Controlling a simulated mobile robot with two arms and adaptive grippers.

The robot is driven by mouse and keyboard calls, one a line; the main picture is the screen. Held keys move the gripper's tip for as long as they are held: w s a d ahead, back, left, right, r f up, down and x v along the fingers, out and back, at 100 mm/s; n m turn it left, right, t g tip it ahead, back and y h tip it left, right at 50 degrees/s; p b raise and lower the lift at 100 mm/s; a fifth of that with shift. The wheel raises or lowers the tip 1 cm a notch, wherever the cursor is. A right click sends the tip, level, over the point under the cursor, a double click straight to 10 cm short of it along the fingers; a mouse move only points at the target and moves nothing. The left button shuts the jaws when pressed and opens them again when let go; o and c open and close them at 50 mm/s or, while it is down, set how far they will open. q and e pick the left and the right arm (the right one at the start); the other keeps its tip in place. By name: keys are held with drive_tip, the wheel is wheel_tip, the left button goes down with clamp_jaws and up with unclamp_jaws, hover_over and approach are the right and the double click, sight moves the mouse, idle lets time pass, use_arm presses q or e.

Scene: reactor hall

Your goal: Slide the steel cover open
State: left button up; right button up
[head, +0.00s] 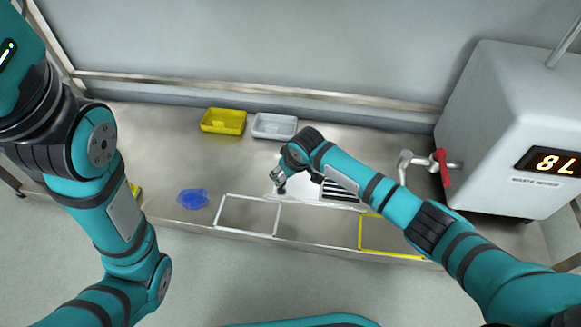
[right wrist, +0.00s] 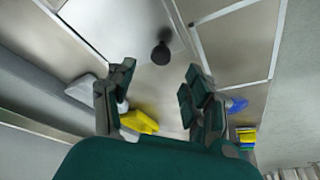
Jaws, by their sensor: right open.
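The steel cover (head: 303,187) is a pale, shiny flat plate on the bench, left of a black-and-white striped area (head: 340,191). In the right wrist view the cover (right wrist: 125,30) carries a round black knob (right wrist: 161,54). My right gripper (head: 278,186) is low over the cover's left part in the head view. In the right wrist view its two fingers (right wrist: 158,72) are spread apart, with the knob ahead between their tips and no visible contact. The knob is not clear in the head view. My left arm shows at the left, but its gripper is out of view.
A yellow tray (head: 223,121) and a grey tray (head: 274,126) stand at the back. A crumpled blue item (head: 193,198) lies left of a white-outlined rectangle (head: 218,215). A yellow outline (head: 360,236) is at the front right. A white machine (head: 490,120) with a red-handled valve (head: 441,168) stands right.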

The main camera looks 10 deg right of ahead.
drive_tip(key=shift+v, duration=2.8)
